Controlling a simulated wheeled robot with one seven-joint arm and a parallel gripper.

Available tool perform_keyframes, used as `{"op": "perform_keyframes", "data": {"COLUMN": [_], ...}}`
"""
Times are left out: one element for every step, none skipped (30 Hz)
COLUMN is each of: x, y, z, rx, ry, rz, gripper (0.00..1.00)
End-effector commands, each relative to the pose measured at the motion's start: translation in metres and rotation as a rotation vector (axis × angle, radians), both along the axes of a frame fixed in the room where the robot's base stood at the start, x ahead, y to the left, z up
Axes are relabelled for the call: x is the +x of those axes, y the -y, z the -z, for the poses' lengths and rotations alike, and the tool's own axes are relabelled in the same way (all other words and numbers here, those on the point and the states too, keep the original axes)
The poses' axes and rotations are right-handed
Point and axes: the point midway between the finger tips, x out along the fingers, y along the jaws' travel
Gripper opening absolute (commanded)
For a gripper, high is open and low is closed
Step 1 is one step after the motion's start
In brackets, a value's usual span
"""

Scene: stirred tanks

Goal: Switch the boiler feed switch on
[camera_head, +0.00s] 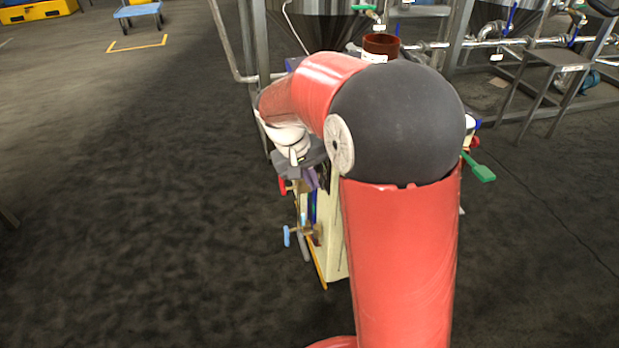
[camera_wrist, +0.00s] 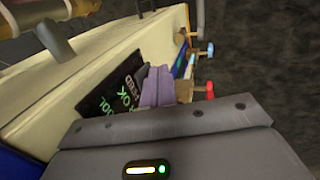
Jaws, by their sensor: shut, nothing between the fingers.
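A cream cabinet (camera_head: 333,245) stands in front of me, mostly hidden behind my red and black arm. In the wrist view the cabinet (camera_wrist: 110,57) bears a dark panel (camera_wrist: 112,100) with partly hidden green lettering. My gripper (camera_head: 312,181) is at the cabinet's left side; its purple fingers (camera_wrist: 155,86) are shut and empty beside that panel. I cannot tell whether they touch it. A red handle (camera_wrist: 210,89) and a blue handle (camera_wrist: 210,49) stick out past the fingers. I cannot make out which part is the boiler feed switch; it may be hidden behind my gripper.
A green handle (camera_head: 479,167) sticks out right of my arm. Behind are steel tanks (camera_head: 325,22), pipes and a metal stand (camera_head: 556,57). A blue cart (camera_head: 137,11) stands far left. The dark floor on the left is clear.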

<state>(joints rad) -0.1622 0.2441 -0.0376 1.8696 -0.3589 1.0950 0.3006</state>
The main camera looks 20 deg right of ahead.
Motion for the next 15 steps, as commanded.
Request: {"op": "perform_keyframes", "data": {"x": [-0.0009,-0.0009,-0.0007,-0.0007,-0.0007,-0.0007,-0.0008,-0.0007,-0.0008,-0.0008,-0.0007,-0.0007,-0.0007,-0.0007,-0.0006], "y": [0.0037,0.0033,0.0050,0.0050,0.0050,0.0051,0.0050,0.0052,0.0053,0.0054,0.0054,0.0055,0.0056,0.0056,0.0056], "z": [0.0018,0.0033,0.0025,0.0025,0.0025,0.0025,0.0024,0.0022,0.0018,0.0011,0.0003,-0.0012,-0.0025,-0.0041,-0.0064], "rx": [-0.027,-0.046,-0.041,-0.040,-0.040,-0.040,-0.040,-0.040,-0.040,-0.040,-0.040,-0.040,-0.040,-0.040,-0.041], "ry": [-0.007,-0.007,-0.005,-0.005,-0.005,-0.005,-0.005,-0.005,-0.005,-0.005,-0.005,-0.005,-0.005,-0.004,-0.004], "rz": [-0.001,-0.002,0.003,0.004,0.004,0.004,0.004,0.004,0.004,0.005,0.005,0.005,0.005,0.005,0.005], "gripper": [0.00,0.00,0.00,0.00,0.00,0.00,0.00,0.00,0.00,0.00,0.00,0.00,0.00,0.00,0.00]}}
